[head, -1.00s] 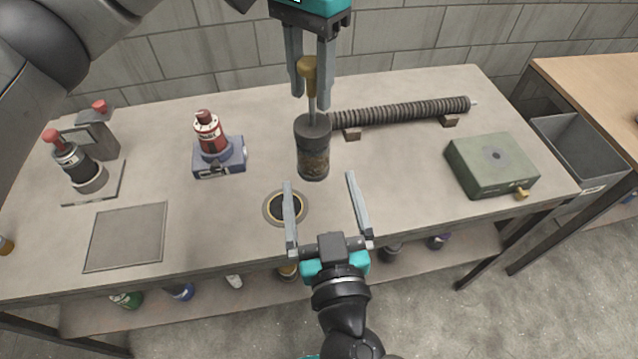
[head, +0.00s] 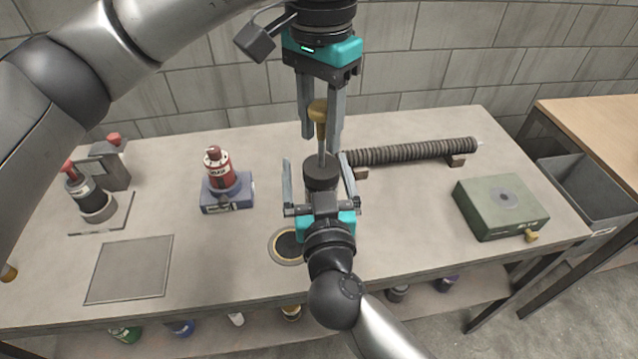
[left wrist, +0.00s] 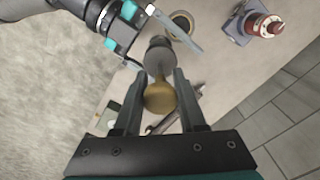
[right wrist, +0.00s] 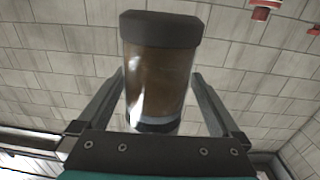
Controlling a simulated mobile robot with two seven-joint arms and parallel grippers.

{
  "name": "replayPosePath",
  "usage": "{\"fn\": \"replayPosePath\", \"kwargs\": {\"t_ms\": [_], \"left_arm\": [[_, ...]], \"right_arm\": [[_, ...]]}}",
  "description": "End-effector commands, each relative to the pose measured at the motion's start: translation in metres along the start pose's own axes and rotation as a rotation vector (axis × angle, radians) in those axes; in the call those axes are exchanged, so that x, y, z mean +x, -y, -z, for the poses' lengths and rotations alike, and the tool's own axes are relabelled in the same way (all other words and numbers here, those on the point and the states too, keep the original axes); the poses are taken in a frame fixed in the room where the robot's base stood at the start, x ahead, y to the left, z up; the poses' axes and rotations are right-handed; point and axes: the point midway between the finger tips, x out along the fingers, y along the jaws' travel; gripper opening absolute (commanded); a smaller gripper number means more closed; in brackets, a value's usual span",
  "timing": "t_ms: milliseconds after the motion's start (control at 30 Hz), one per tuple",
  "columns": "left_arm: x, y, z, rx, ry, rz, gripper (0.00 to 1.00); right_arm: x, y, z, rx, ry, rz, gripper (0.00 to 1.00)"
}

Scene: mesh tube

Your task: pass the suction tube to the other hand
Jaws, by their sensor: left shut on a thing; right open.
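The suction tube has a brass knob on a thin rod above a dark-capped cylinder (head: 321,174). My left gripper (head: 319,142) is shut on its knob and holds it upright over the table. In the left wrist view the brass knob (left wrist: 159,98) sits between the left fingers, with the cylinder beyond. My right gripper (head: 318,165) is open, with one finger on each side of the cylinder. In the right wrist view the cylinder's clear brown body (right wrist: 158,75) stands between the open fingers. My right gripper hides its lower part in the head view.
A ribbed hose (head: 410,152) lies on blocks behind. A green box (head: 501,207) stands right and a red bottle on a blue base (head: 227,193) left. A round ringed pad (head: 279,246) is partly covered by my right arm. A flat grey plate (head: 130,269) lies front left.

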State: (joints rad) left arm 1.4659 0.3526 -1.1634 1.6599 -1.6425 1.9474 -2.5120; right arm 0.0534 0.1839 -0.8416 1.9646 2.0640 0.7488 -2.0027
Motion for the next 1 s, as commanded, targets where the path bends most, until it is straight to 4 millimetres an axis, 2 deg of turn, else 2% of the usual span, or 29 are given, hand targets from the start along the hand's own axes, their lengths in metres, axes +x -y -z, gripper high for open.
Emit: {"fn": "replayPosePath", "kwargs": {"t_ms": [333,367,1000], "left_arm": [[-0.0004,-0.0001,0.0001,0.000,-0.001,0.000,0.00],[-0.0004,-0.0001,0.0001,0.000,-0.001,0.000,0.00],[-0.0007,-0.0013,0.0013,0.002,-0.006,-0.003,0.00]], "right_arm": [[0.0047,-0.0001,0.0003,0.000,0.000,-0.001,1.00],[0.0047,-0.0001,0.0002,0.000,0.000,-0.001,0.98],[0.0038,0.0020,0.0005,0.001,-0.001,0.005,0.26]]}}
